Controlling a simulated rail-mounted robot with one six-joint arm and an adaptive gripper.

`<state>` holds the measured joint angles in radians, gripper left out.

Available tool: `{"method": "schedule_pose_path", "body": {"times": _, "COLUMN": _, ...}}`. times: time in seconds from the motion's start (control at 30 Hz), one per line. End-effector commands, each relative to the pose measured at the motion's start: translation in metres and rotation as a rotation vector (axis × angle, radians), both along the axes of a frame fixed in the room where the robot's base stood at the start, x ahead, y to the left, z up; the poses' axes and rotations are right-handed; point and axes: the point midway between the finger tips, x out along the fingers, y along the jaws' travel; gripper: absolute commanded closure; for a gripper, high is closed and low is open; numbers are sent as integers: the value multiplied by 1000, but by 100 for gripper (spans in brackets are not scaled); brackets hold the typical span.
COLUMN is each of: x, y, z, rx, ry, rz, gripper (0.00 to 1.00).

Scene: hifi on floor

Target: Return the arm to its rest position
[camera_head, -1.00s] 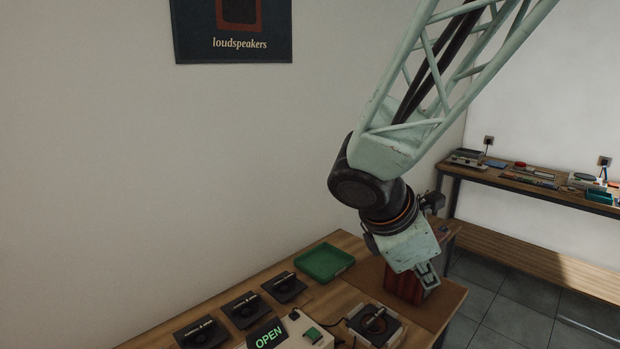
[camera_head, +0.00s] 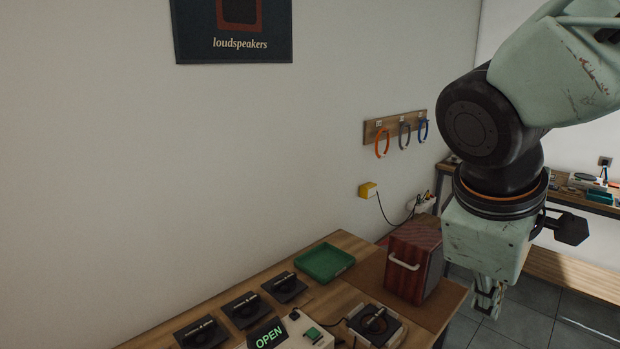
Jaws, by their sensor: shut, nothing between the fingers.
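My arm comes in from the upper right, its pale green links and dark joints large in the head view. My gripper (camera_head: 488,299) hangs below the wrist at the lower right, pointing down. It is shut and empty. It is beyond the table's right edge, over the grey tiled floor, to the right of a dark red wooden cabinet (camera_head: 427,262) with a white handle and apart from it.
Hooks with coloured loops (camera_head: 383,142) hang on the wall. A bench (camera_head: 590,207) stands at the right.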

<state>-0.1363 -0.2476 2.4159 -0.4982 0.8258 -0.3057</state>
Motion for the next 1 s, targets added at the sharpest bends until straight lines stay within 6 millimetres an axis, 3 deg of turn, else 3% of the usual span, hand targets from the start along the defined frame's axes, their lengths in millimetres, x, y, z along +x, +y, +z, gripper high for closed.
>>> {"method": "schedule_pose_path", "body": {"times": 0.47, "x": -65, "y": 17, "z": 18, "rx": 230, "ry": -122, "rz": -324, "gripper": 100}}
{"method": "schedule_pose_path", "body": {"times": 1.0, "x": -127, "y": 58, "z": 28, "rx": 488, "ry": -201, "rz": -622, "gripper": 100}}
